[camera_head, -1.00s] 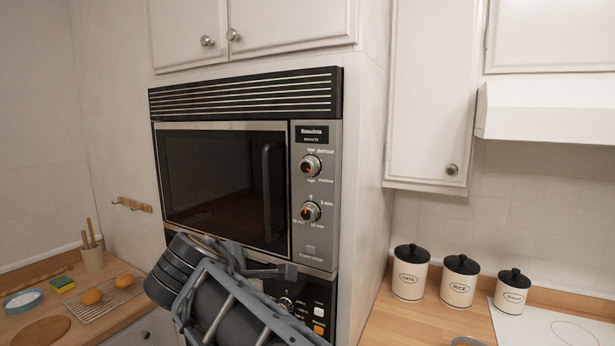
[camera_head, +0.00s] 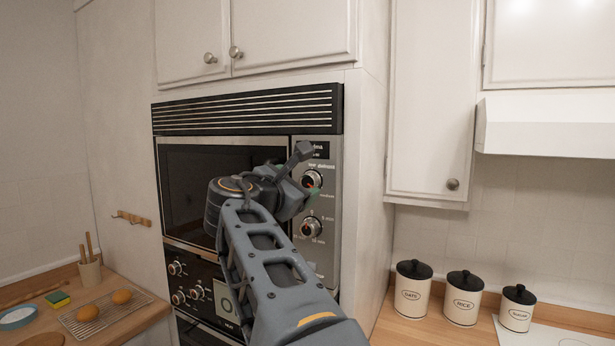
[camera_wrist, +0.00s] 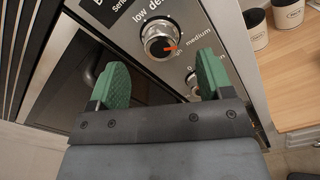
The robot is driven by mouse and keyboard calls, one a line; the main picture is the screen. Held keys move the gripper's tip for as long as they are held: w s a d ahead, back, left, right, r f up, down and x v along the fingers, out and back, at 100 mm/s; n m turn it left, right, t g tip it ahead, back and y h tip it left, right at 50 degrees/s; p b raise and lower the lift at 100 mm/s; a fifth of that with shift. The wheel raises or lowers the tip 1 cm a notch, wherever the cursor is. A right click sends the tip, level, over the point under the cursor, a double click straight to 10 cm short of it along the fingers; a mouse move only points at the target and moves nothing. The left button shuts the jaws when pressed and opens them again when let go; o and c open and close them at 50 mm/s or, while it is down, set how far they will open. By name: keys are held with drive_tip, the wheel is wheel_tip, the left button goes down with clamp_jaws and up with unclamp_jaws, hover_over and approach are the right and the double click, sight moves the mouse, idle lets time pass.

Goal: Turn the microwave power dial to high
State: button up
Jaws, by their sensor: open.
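The microwave (camera_head: 245,180) is built into the wall unit. Its power dial (camera_wrist: 160,40) is the upper round knob, dark with a silver ring, on the steel control panel. In the wrist view its red mark points right, toward the medium and high lettering, the high label partly hidden. The dial (camera_head: 312,180) also shows in the head view, partly behind my gripper. My gripper (camera_wrist: 163,76) is open and empty, its green pads apart, with the dial ahead between and beyond the tips. I see no clear contact.
The lower timer dial (camera_head: 310,228) sits just below, partly hidden by the right finger in the wrist view. The door handle is close to my gripper's left. An oven panel (camera_head: 190,290) with several knobs is below. Canisters (camera_head: 463,298) stand on the right counter.

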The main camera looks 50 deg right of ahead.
sight(308, 183)
drive_tip(key=shift+p+x, duration=0.55)
drive_tip(key=shift+x, duration=2.1)
drive_tip(key=shift+c, duration=0.3)
drive_tip(key=c, duration=0.8)
drive_tip(key=shift+c, duration=0.2)
drive_tip(key=shift+f+m+b, duration=0.15)
drive_tip(key=shift+m+b, duration=0.15)
drive_tip(key=shift+b, duration=0.05)
drive_tip(key=shift+f+m+b, duration=0.15)
drive_tip(key=shift+m+b, duration=0.75)
drive_tip(key=shift+b, duration=0.1)
drive_tip(key=m+b, duration=0.3)
drive_tip(key=shift+s+m, duration=0.1)
drive_tip(key=shift+m, duration=0.2)
drive_tip(key=m+b, duration=0.3)
drive_tip(key=m, duration=0.2)
drive_tip(key=shift+m+b, duration=0.3)
drive_tip(key=shift+m, duration=0.3)
